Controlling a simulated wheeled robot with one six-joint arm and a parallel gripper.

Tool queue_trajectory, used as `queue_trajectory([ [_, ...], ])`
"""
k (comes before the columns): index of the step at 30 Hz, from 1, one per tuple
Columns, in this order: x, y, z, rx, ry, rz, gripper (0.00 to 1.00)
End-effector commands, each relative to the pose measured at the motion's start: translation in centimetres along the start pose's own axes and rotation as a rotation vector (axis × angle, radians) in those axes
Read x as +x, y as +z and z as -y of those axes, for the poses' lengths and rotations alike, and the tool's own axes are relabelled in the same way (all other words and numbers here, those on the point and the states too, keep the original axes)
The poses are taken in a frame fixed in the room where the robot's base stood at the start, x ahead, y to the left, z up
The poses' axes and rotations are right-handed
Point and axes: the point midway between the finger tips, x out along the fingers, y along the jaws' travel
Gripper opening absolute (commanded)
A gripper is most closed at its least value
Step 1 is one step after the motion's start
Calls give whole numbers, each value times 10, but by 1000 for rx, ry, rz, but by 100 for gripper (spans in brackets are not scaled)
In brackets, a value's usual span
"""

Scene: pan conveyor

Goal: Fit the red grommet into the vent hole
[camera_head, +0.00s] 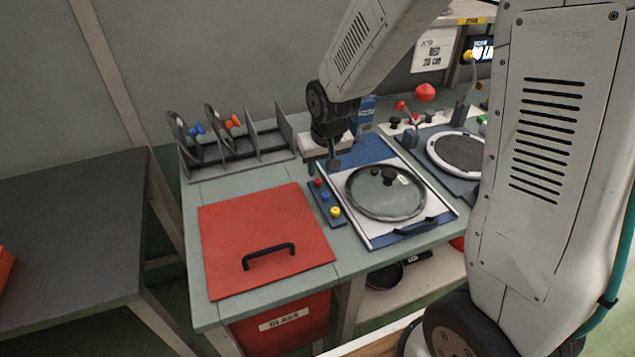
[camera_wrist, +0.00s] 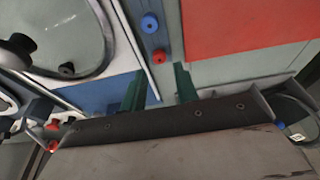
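The red grommet (camera_head: 317,182) stands at the back end of a narrow dark holder (camera_head: 325,203), in line with a blue and a yellow grommet. In the wrist view the red grommet (camera_wrist: 159,55) shows just beyond and between my fingertips. My gripper (camera_head: 322,171) is above that end of the holder; in the wrist view its green fingers (camera_wrist: 158,72) are apart with nothing between them. The glass lid (camera_head: 385,205) with a black knob lies right of the holder. A small dark round spot (camera_wrist: 67,70) shows on the lid; I cannot tell whether it is the vent hole.
A red panel with a black handle (camera_head: 268,256) lies left of the holder. A grey rack (camera_head: 212,160) stands at the back left. A round dark plate (camera_head: 460,152) and small red knobs are on the right. My arm covers the far right.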

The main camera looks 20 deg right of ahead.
Motion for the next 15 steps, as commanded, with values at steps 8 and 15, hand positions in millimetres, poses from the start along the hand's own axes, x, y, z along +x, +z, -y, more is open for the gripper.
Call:
queue_trajectory([
  [8,36,-3,-2,1,1,3,30],
  [15,57,-4,-2,2,1,0,30],
])
